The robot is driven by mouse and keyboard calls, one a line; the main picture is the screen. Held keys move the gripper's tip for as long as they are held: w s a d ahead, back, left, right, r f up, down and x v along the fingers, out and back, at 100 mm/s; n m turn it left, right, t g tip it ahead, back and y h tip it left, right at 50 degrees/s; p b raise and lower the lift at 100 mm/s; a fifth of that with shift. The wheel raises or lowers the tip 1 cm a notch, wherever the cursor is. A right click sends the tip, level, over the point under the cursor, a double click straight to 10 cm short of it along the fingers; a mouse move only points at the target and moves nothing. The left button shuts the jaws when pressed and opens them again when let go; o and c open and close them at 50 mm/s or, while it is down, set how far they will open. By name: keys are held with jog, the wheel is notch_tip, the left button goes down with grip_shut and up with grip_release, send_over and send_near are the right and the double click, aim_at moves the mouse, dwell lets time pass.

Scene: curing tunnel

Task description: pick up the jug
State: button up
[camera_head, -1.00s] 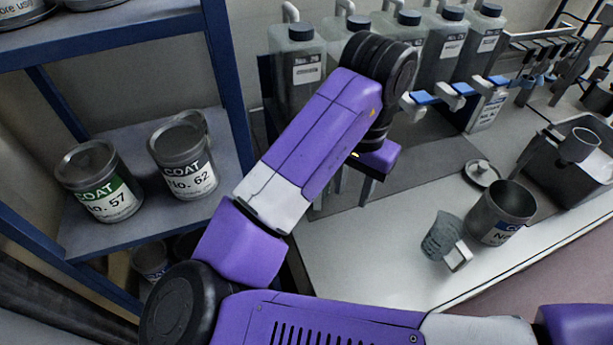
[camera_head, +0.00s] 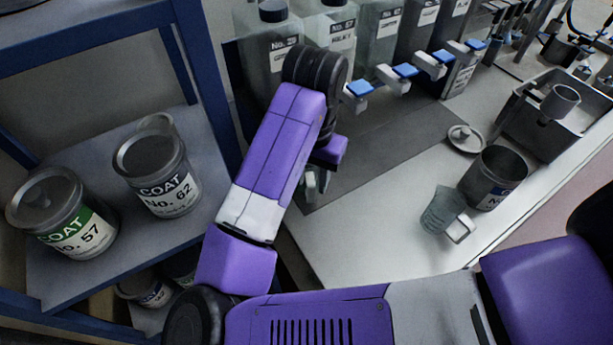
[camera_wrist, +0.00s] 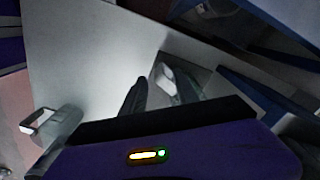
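The jug (camera_head: 440,211) is a small, grey, see-through vessel with a pale square handle. It stands upright on the white bench, beside an open grey can (camera_head: 492,178). In the wrist view the jug (camera_wrist: 62,122) is at the left, with its handle pointing left. My gripper (camera_head: 318,182) is above the bench, well to the left of the jug in the head view and not touching it.
A blue-framed shelf with No. 57 (camera_head: 62,212) and No. 62 (camera_head: 157,175) cans stands close at the left. Several jerrycans with blue-handled taps (camera_head: 405,70) line the back. A lid (camera_head: 466,138) and a grey basin (camera_head: 545,118) lie beyond the can. The bench's front left is clear.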

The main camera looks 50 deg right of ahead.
aim_at(311, 200)
jog(key=shift+f, duration=4.25)
grip_shut()
